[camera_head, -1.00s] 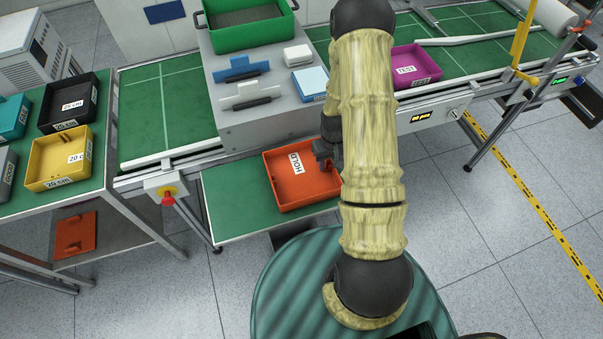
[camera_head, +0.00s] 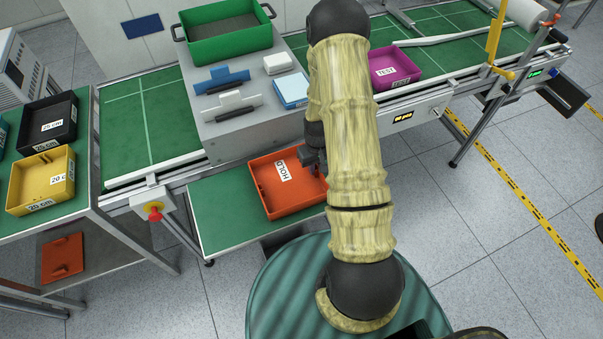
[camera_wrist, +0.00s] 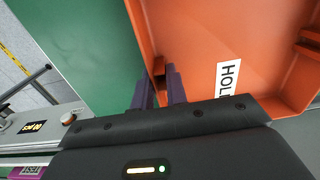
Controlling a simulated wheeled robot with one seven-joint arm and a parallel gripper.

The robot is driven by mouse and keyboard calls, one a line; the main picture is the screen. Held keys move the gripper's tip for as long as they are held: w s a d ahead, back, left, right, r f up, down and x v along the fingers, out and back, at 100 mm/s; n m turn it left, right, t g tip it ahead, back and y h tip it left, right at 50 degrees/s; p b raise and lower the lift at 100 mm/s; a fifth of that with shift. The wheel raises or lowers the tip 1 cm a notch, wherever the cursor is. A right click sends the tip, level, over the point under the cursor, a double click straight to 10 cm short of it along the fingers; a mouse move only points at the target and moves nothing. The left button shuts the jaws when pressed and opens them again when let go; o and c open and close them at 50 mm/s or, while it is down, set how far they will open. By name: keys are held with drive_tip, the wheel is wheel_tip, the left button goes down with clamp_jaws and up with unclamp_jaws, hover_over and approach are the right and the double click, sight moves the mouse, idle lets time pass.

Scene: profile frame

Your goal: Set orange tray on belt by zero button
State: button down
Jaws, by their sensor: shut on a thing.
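The orange tray (camera_head: 260,177), labelled HOLD, is at the lower green shelf in front of the belt; I cannot tell if it is lifted clear. My gripper (camera_head: 318,166) is shut on its right wall, partly hidden by my arm. In the wrist view the fingers (camera_wrist: 159,85) pinch the wall of the tray (camera_wrist: 196,50). The green belt (camera_head: 148,120) runs behind, with its right stretch (camera_head: 437,53) beyond my arm. A small round button (camera_head: 436,112) sits right of the pcs display (camera_head: 403,117); its marking is unreadable. It also shows in the wrist view (camera_wrist: 68,118).
A magenta TEST tray (camera_head: 393,69) stands on the right belt stretch. A grey box (camera_head: 236,130) with a green bin (camera_head: 226,33) and tools spans the middle. A red stop button (camera_head: 155,212) juts out at left. Yellow (camera_head: 42,180) and black (camera_head: 48,121) trays stand on the left table.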

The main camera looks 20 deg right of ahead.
wheel_tip(320, 180, up, 10)
drive_tip(key=b, duration=0.2)
idle(0.4)
idle(0.5)
